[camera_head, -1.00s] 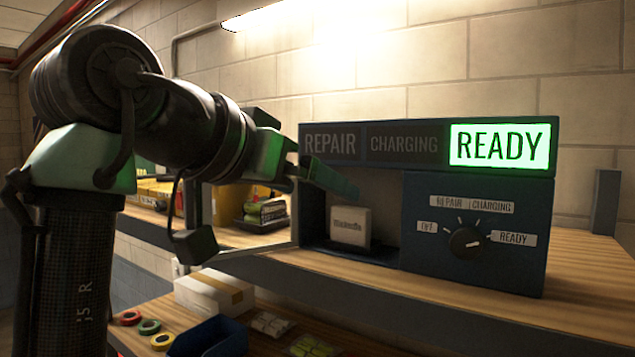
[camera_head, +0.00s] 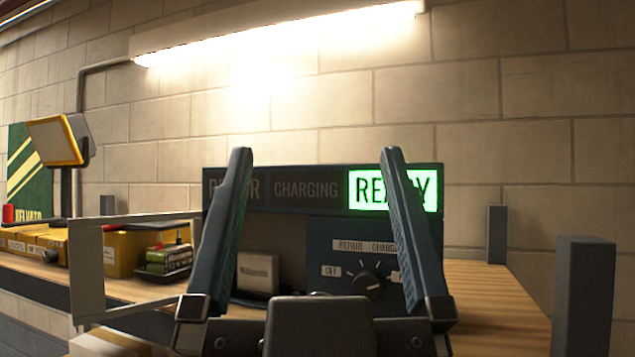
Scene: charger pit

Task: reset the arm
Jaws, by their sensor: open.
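My gripper (camera_head: 316,156) is in the middle of the camera view, its two long dark fingers spread apart and pointing away from me. It is open, with nothing between the fingers. Behind it stands the dark blue charger box (camera_head: 324,236) on the wooden shelf, partly hidden by the fingers. Its READY sign (camera_head: 366,192) is lit green; REPAIR and CHARGING are dark. A pale block (camera_head: 258,270) sits in the box's left compartment. The round knob (camera_head: 368,284) is on the right panel, partly near the right finger.
A pale-framed door (camera_head: 88,268) stands open at the box's left. Yellow bins (camera_head: 124,250), a small tray of packs (camera_head: 168,262) and a yellow-edged screen (camera_head: 56,142) are farther left. Dark posts (camera_head: 584,290) rise at the right. The wooden shelf (camera_head: 496,300) is bare right of the box.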

